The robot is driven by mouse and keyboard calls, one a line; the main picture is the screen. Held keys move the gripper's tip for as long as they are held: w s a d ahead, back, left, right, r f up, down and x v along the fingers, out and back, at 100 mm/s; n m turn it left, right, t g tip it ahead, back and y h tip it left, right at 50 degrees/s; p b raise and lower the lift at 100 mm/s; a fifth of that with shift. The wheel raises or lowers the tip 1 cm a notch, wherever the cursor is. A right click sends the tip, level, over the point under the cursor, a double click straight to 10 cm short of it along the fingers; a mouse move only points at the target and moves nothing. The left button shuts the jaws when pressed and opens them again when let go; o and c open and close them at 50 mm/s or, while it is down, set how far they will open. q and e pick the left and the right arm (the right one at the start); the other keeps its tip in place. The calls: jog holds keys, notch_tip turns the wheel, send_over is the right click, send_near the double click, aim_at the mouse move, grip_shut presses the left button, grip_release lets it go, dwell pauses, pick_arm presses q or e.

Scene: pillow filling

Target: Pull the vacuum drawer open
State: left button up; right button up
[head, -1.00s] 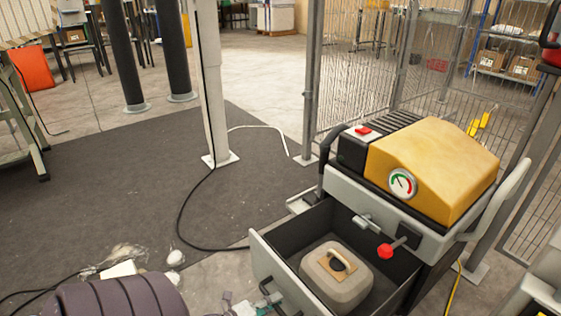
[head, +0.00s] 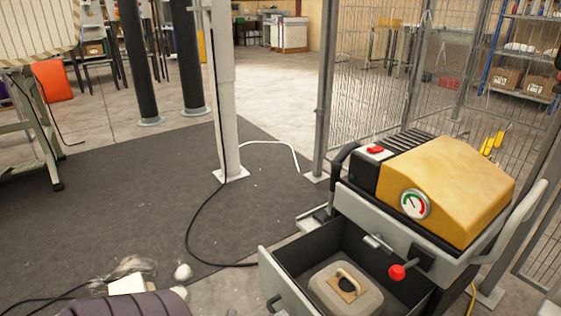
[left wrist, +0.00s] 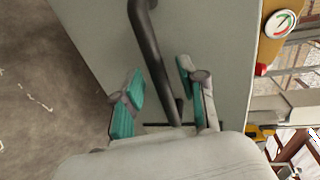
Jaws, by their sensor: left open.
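The vacuum drawer (head: 290,280) is pulled out from the front of the yellow-topped vacuum machine (head: 450,185) at the right of the head view. A grey block with a handle (head: 345,292) sits inside it. The drawer's black handle (head: 273,303) is partly cut off by the bottom edge. In the left wrist view, the dark bar handle (left wrist: 150,50) runs along the pale drawer front (left wrist: 215,35). My left gripper (left wrist: 160,80) is open, its teal-padded fingers on either side of the bar with gaps visible. My right gripper is not in view.
A red-knobbed lever (head: 397,272) juts out above the drawer. A white post (head: 225,100) stands on the dark mat (head: 110,200), with a black cable (head: 190,235) on the floor. Wire fencing (head: 370,90) stands behind the machine. White fluff (head: 130,270) lies at lower left.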

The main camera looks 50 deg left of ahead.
pick_arm(q)
jog(key=v, duration=1.1)
